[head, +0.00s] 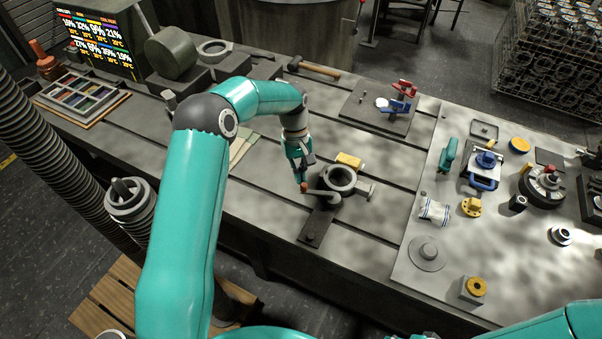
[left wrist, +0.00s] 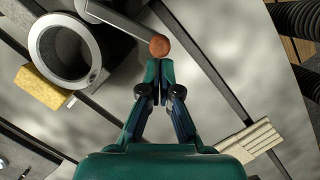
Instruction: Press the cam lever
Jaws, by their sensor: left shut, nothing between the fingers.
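The cam lever is a grey arm (left wrist: 118,20) with a reddish-brown ball knob (head: 304,187) at its end. It reaches out to the left from a round grey ring casting (head: 341,178) on a dark base. My left gripper (head: 302,178) points down at the knob. In the left wrist view the shut, empty fingertips (left wrist: 159,72) sit right by the knob (left wrist: 160,46); I cannot tell whether they touch it. The ring casting (left wrist: 66,50) is left of them there. My right gripper is out of view.
A yellow block (head: 349,160) lies behind the casting. A dark plate (head: 318,226) extends in front. A mallet (head: 315,68) and a plate with red and blue clamps (head: 378,108) lie farther back. A pale board (head: 425,282) with several parts fills the right.

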